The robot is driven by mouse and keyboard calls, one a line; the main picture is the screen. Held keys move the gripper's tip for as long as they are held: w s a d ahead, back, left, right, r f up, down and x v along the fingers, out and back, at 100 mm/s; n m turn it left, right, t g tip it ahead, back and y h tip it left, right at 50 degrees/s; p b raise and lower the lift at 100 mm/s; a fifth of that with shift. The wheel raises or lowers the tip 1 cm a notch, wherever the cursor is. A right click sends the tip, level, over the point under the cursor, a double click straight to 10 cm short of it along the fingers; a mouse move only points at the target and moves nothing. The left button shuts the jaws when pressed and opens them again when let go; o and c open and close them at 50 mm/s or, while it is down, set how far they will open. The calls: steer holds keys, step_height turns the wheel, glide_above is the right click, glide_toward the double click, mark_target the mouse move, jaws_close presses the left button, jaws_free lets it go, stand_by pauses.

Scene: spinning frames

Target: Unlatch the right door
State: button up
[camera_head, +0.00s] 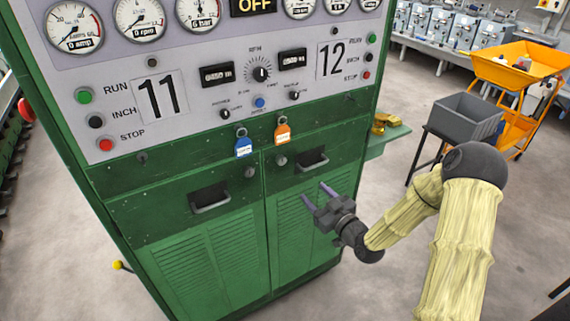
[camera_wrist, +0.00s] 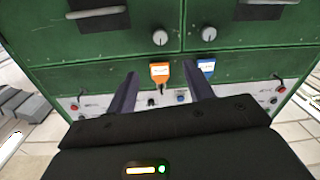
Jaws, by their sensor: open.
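The right door (camera_head: 308,225) of the green cabinet is closed, with a louvred lower panel and a recessed pull handle (camera_head: 312,163). A small round grey latch knob (camera_head: 281,160) sits at its upper left corner, beside the seam between the doors. In the wrist view the picture is turned over, and this knob (camera_wrist: 160,38) is the left one of two. My gripper (camera_head: 316,195) is open and empty, in front of the right door, below its handle and to the right of the knob. Its fingers (camera_wrist: 160,70) are apart in the wrist view and touch no knob.
The left door (camera_head: 190,260) has its own knob (camera_head: 250,172) and handle (camera_head: 210,202). An orange tag (camera_head: 282,133) and a blue tag (camera_head: 243,147) hang above the doors. A grey bin (camera_head: 467,118) and orange cart (camera_head: 515,65) stand at the right. Floor between is clear.

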mark_target(283, 162)
steer(key=p+x, duration=0.6)
steer(key=x, duration=1)
steer(key=shift+s+a+p, duration=0.1)
steer(key=shift+a+p, duration=0.05)
steer(key=shift+p, duration=0.2)
steer(key=shift+w+a, duration=0.15)
steer(key=shift+w, duration=0.3)
jaws_close()
